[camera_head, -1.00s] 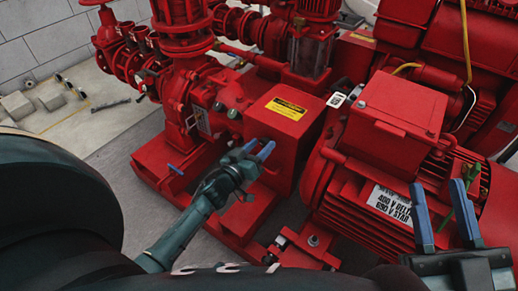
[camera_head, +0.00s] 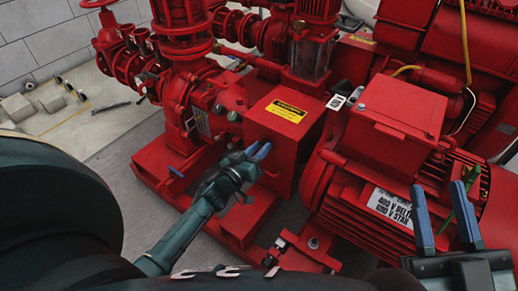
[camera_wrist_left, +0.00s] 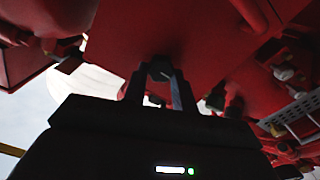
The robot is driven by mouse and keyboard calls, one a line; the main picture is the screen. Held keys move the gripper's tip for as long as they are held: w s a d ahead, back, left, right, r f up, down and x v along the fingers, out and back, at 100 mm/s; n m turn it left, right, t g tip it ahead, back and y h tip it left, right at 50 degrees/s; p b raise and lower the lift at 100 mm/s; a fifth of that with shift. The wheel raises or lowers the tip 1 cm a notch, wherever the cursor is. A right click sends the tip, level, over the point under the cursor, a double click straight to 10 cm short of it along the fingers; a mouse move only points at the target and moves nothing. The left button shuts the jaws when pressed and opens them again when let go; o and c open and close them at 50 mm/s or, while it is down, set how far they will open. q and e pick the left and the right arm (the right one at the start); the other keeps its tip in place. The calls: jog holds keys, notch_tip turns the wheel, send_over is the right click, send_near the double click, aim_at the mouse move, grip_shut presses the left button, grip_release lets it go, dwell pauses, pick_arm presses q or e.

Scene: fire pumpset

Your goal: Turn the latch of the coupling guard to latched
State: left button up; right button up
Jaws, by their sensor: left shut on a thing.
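The coupling guard (camera_head: 268,130) is a red box with a yellow label on top, between the pump and the motor. My left gripper (camera_head: 261,151) is at the guard's near left side, fingertips close against it. In the left wrist view, my left gripper (camera_wrist_left: 160,78) is shut on a small dark piece at the red face, which I take to be the latch (camera_wrist_left: 159,68). In the head view the fingers hide the latch, so its angle cannot be told. My right gripper (camera_head: 446,208) is open and empty in front of the motor.
The red motor (camera_head: 345,200) with its terminal box (camera_head: 400,105) stands to the right of the guard. The pump casing and pipes (camera_head: 200,100) stand to the left. Bare floor (camera_head: 120,170) shows at the left.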

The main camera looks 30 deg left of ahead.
pick_arm(q)
jog(key=shift+m, duration=0.4)
jog(key=shift+d+f+m+p, duration=0.15)
jog(key=shift+m+p, duration=0.3)
jog(key=shift+m, duration=3.75)
jog(key=shift+d+m+p, duration=0.1)
jog(key=shift+m+p, duration=0.3)
jog(key=shift+m, duration=3.8)
pick_arm(e)
jog(key=shift+s+a+f+m+g+h, duration=0.1)
jog(key=shift+s+f+m+g+h, duration=0.15)
jog(key=shift+f+m+h, duration=0.25)
jog(key=shift+s+a+f+m+g+h, duration=0.1)
jog(key=shift+s+f+m+g+h, duration=0.15)
jog(key=shift+f, duration=0.4)
pick_arm(q)
jog(key=shift+m, duration=0.3)
pick_arm(e)
jog(key=shift+w+r, duration=0.1)
jog(key=shift+w, duration=0.05)
pick_arm(q)
jog(key=o, duration=1)
